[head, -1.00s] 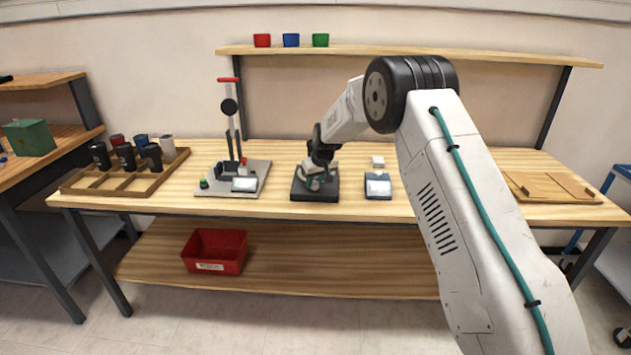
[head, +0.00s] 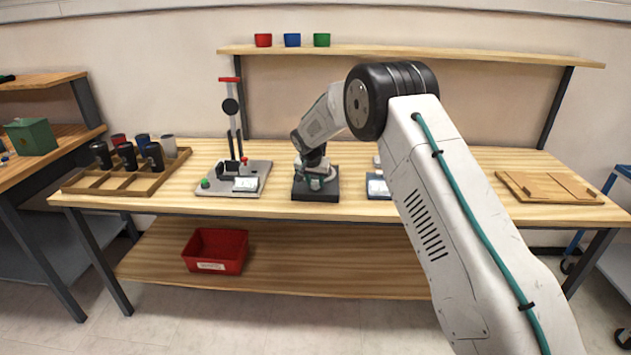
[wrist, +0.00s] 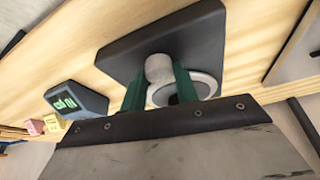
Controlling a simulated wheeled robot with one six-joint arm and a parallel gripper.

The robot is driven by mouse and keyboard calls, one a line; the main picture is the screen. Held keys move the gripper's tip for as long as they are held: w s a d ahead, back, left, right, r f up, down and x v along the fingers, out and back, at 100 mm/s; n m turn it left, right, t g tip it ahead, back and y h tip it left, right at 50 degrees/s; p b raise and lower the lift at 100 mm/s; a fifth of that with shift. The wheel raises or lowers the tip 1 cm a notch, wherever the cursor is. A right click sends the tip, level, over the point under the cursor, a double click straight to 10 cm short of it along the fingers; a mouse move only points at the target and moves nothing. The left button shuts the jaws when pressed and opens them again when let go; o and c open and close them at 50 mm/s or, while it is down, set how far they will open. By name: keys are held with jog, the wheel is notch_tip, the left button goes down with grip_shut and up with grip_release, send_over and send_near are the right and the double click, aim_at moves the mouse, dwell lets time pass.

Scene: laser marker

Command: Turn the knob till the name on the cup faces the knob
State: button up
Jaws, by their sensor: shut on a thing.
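My gripper (head: 316,182) is at the dark fixture (head: 302,195) on the middle of the workbench. In the wrist view its two green fingers (wrist: 160,85) are shut on a pale grey round knob (wrist: 158,67) above the dark base plate (wrist: 205,38). A pale ring with a dark centre (wrist: 208,84) sits beside the knob, partly behind a finger. I cannot tell whether this ring is the cup. No name on a cup is readable in either view. My wrist hides much of the fixture in the head view.
A small unit with a green-lit display (wrist: 65,103) stands beside the fixture. A press with a red handle (head: 230,80) stands left of it. A wooden tray (head: 95,188) with several cups is further left. A wooden board (head: 548,187) lies at right.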

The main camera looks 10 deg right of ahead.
jog(key=shift+m, duration=0.3)
jog(key=o, duration=1)
jog(key=shift+r, duration=0.1)
jog(key=v, duration=0.7)
jog(key=shift+s+a+r, duration=0.1)
jog(key=shift+a+r, duration=0.1)
jog(key=shift+r, duration=0.05)
